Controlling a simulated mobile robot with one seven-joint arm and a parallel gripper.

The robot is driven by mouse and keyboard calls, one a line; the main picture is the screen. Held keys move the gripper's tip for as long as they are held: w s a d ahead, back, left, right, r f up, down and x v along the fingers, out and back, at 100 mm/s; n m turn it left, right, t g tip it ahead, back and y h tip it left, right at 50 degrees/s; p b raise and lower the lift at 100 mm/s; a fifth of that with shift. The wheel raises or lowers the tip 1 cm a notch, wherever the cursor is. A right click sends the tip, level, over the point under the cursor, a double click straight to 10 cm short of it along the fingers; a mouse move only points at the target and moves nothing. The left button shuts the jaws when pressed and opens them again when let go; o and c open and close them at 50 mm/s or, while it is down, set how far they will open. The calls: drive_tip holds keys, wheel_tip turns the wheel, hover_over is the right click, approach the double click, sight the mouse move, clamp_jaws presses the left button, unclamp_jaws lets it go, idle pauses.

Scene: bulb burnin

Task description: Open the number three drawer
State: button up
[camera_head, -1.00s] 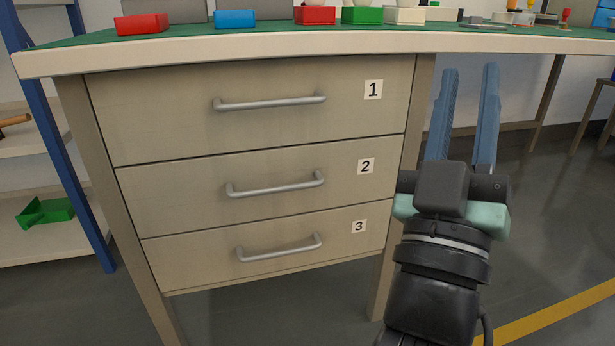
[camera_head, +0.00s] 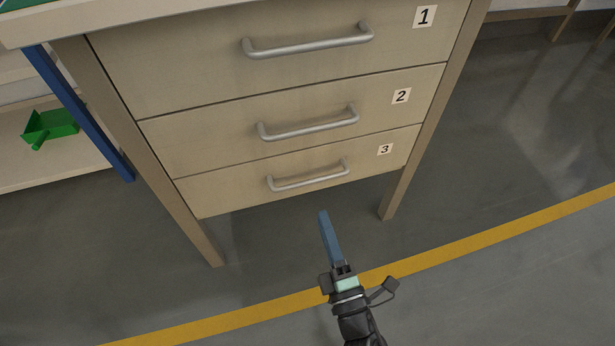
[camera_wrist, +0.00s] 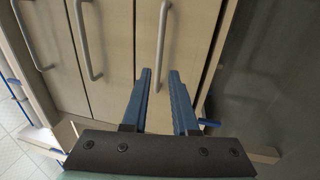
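The number three drawer (camera_head: 235,190) is the lowest of the stacked beige drawers and is shut, with its front level with the others. Its "3" label (camera_head: 385,149) is at the right. Its grey bar handle (camera_head: 309,180) also shows in the wrist view (camera_wrist: 161,45), just beyond the fingertips and in line with the gap between them. My gripper (camera_head: 323,213) is in front of and below this handle in the head view, with its blue fingers seen edge-on. The wrist view shows the fingers (camera_wrist: 159,72) apart with nothing between them. I cannot tell the exact distance to the handle.
Drawers two (camera_head: 350,95) and one (camera_head: 290,20) are shut above, with similar handles. A table leg (camera_head: 400,190) stands at the right and another at the left. A green scoop (camera_head: 50,126) lies on the left shelf. The floor in front is clear, crossed by a yellow line (camera_head: 460,245).

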sight(311, 180)
drive_tip(key=b+x, duration=0.3)
drive_tip(key=x, duration=0.7)
drive_tip(key=shift+c, duration=0.2)
clamp_jaws()
idle(1.0)
